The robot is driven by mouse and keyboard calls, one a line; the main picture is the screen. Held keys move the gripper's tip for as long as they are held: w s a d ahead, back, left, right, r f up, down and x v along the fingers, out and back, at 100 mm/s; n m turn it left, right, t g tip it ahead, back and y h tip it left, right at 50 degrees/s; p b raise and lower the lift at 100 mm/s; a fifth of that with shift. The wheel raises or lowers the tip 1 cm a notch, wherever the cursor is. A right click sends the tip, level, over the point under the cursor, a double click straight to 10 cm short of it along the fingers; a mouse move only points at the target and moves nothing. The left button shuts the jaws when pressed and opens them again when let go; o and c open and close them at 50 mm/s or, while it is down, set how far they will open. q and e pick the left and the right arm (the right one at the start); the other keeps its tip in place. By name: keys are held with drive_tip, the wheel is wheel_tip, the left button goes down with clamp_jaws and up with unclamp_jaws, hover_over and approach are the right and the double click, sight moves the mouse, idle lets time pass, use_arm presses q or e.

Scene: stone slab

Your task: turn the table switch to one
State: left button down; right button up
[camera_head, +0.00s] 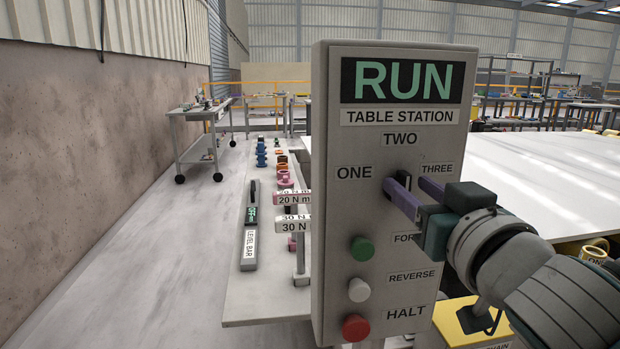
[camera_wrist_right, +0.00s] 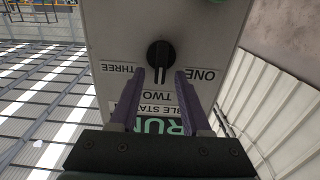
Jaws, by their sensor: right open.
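The grey control panel (camera_head: 335,180) stands upright with a green RUN display and labels TWO at the top, ONE at the left and THREE at the right. The black rotary switch (camera_wrist_right: 160,54) sits between these labels; its bar points toward TWO, which appears upside down in the right wrist view. In the head view the switch is mostly hidden by my right gripper (camera_head: 406,182). My right gripper also shows in the right wrist view (camera_wrist_right: 161,76), open, with one purple finger on each side of the switch bar and gaps visible. My left gripper is not in view.
Below the switch are a green button (camera_head: 362,249), a white button (camera_head: 359,290) and a red button (camera_head: 356,328). A white table (camera_head: 560,180) extends at right.

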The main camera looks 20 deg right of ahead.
drive_tip(key=shift+w+d, duration=0.15)
drive_tip(key=shift+w, duration=0.5)
clamp_jaws()
